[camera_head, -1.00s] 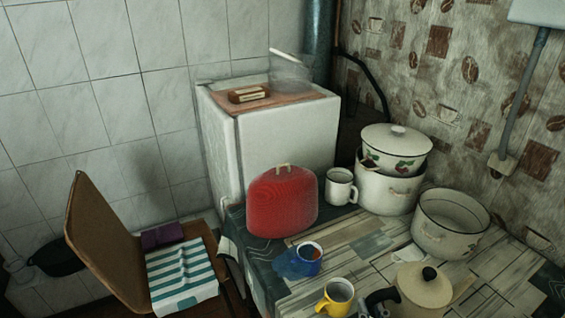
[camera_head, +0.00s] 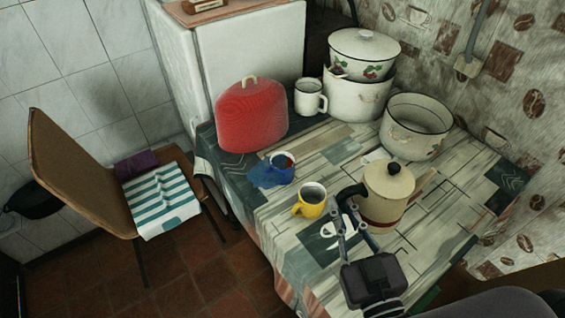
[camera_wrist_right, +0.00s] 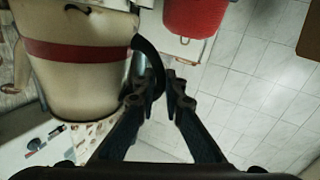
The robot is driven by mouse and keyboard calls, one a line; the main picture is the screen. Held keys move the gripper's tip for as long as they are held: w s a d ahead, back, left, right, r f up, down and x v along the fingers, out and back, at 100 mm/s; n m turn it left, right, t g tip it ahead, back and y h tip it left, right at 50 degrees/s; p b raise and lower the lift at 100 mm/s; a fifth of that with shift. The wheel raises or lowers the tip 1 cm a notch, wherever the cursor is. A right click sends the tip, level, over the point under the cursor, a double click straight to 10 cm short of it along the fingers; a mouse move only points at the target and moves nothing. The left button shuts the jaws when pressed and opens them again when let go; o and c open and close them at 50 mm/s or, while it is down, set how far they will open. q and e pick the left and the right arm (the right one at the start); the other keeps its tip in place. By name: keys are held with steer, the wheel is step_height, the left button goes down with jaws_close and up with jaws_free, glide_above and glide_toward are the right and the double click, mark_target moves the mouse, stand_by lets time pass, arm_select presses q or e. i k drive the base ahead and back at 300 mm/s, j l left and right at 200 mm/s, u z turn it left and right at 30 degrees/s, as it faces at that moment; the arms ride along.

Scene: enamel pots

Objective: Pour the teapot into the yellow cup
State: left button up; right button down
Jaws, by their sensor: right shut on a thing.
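The teapot (camera_head: 386,191) is cream with a red band and a black lid knob. It looks upright at the front right of the table in the head view. My right gripper (camera_head: 352,212) is shut on its black handle, at the teapot's left side. The right wrist view shows the teapot (camera_wrist_right: 85,75) at the left and the black handle between the fingers (camera_wrist_right: 168,85). The yellow cup (camera_head: 311,201) stands upright on the table, just left of the teapot and gripper. Dark liquid shows inside it. My left gripper is not in view.
A blue cup (camera_head: 281,168) on a blue cloth stands behind the yellow cup. A red cozy (camera_head: 252,117), white mug (camera_head: 310,98), lidded pot (camera_head: 356,97) and open pot (camera_head: 415,127) stand farther back. A chair (camera_head: 85,175) is at the left.

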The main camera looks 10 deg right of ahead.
mark_target(313, 196)
steer(key=i+j+z, duration=0.45)
steer(key=j, duration=0.2)
steer(key=k+z, duration=0.1)
steer(key=z, duration=0.7)
steer(key=k+j+u, duration=0.15)
steer(key=j+u, duration=0.15)
steer(key=k+j+u, duration=0.1)
steer(key=j+u, duration=0.25)
